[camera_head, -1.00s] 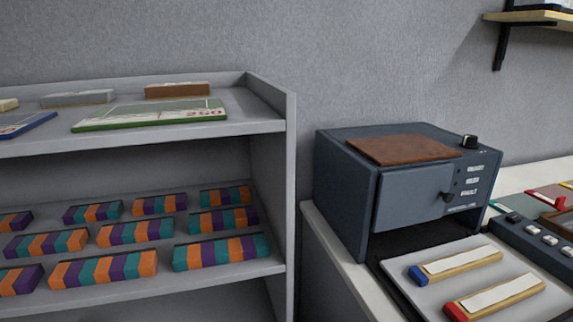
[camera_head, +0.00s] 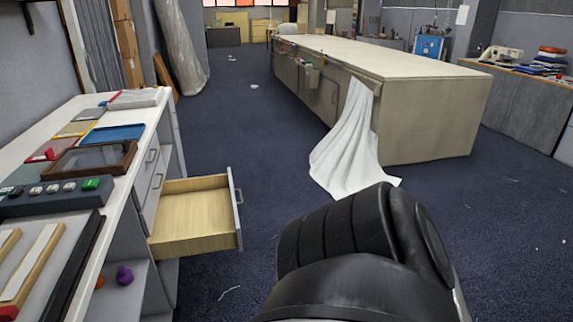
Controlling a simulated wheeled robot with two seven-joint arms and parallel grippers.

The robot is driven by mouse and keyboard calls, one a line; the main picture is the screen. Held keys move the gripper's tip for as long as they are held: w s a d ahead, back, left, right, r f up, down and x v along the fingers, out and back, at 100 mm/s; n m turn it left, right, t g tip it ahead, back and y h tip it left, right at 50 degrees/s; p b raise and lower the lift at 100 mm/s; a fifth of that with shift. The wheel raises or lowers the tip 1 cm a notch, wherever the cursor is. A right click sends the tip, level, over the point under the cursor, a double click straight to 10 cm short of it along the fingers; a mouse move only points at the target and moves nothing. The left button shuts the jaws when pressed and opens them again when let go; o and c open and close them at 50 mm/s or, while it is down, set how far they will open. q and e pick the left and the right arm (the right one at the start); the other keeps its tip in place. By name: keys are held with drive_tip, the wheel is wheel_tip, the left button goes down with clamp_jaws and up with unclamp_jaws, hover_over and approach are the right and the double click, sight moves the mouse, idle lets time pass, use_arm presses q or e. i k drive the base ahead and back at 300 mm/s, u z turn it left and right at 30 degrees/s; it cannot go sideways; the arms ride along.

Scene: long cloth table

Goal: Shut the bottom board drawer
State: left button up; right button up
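An open drawer (camera_head: 194,217) with a pale wooden inside and a grey front sticks out to the right from the white-topped cabinet (camera_head: 148,118) at the left. Its front has a handle on the outer face. Shut drawer fronts (camera_head: 151,173) show on the cabinet beside it. A black padded part of my own arm fills the bottom middle, to the right of the drawer and apart from it in the picture. Neither of my grippers shows.
A long table (camera_head: 400,75) with a white cloth (camera_head: 350,145) hanging to the floor stands beyond. A framed tray (camera_head: 92,158) and a button panel (camera_head: 55,195) lie on the cabinet top.

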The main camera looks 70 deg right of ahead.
sight(196, 216)
drive_tip(key=z, duration=0.75)
drive_tip(key=k, duration=1)
drive_tip(key=z, duration=1.6)
drive_tip(key=i, duration=1.8)
drive_tip(key=z, duration=0.7)
drive_tip(key=i, duration=1.3)
drive_tip(key=u, duration=2.7)
drive_tip(key=i, duration=0.95)
drive_tip(key=z, duration=0.05)
